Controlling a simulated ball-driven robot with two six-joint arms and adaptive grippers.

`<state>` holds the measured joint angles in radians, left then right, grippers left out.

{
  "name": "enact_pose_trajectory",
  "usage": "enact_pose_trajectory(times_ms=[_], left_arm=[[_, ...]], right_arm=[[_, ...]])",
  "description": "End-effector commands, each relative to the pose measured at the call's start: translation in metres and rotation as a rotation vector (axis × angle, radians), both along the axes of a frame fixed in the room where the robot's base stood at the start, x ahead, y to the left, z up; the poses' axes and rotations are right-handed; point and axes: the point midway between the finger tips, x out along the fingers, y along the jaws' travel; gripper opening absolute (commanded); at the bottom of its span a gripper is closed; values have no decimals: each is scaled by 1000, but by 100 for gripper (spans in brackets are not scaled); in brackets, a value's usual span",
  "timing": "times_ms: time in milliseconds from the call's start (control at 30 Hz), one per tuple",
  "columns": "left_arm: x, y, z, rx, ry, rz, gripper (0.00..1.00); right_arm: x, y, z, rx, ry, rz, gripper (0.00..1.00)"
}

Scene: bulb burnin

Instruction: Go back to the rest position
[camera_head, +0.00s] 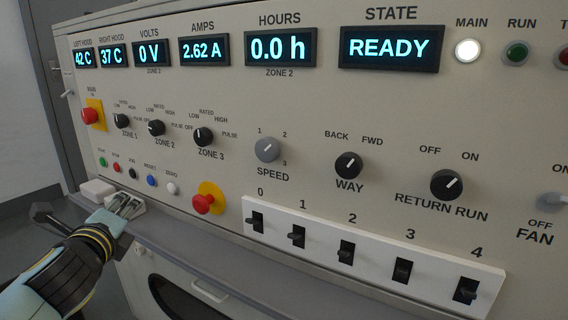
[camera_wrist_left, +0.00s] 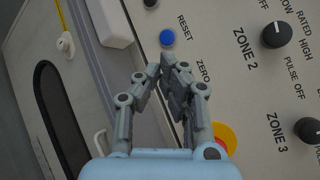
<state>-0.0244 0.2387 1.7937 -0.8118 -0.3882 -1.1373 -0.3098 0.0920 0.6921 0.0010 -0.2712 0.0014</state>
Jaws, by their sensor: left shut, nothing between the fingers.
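My left gripper (camera_head: 128,204) is at the lower left of the control panel (camera_head: 330,110) in the head view, below the row of small push buttons. In the left wrist view my left gripper (camera_wrist_left: 166,68) has its fingertips close together, with nothing between them. They are near the blue RESET button (camera_wrist_left: 167,37); whether they touch the panel I cannot tell. The RESET button (camera_head: 151,180) also shows in the head view, above and right of the fingertips. My right gripper is in neither view.
A red stop button (camera_head: 203,203) on a yellow plate is right of the gripper. A grey ledge (camera_head: 185,245) runs below the panel, with a white block (camera_head: 97,190) near its left end. Lever switches (camera_head: 346,252) line the lower right. The STATE display (camera_head: 390,48) reads READY.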

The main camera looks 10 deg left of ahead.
Motion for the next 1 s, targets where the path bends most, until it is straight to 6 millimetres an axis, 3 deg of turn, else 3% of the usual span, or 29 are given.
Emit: enact_pose_trajectory(times_ms=[67, 167, 300, 500, 867, 1000], left_arm=[[-26, 3, -15, -184, 25, 81, 0], [-83, 1, -45, -571, 81, 275, 0], [-164, -19, -80, -1030, 172, 566, 0], [-240, -51, -98, -1349, 272, 854, 0], [-340, -102, -94, -1617, 419, 1251, 0], [-334, -99, -126, -1611, 423, 1274, 0]], right_arm=[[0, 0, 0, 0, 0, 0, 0], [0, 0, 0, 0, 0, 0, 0], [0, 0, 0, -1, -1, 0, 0], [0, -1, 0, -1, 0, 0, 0], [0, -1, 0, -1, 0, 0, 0], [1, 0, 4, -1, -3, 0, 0]])
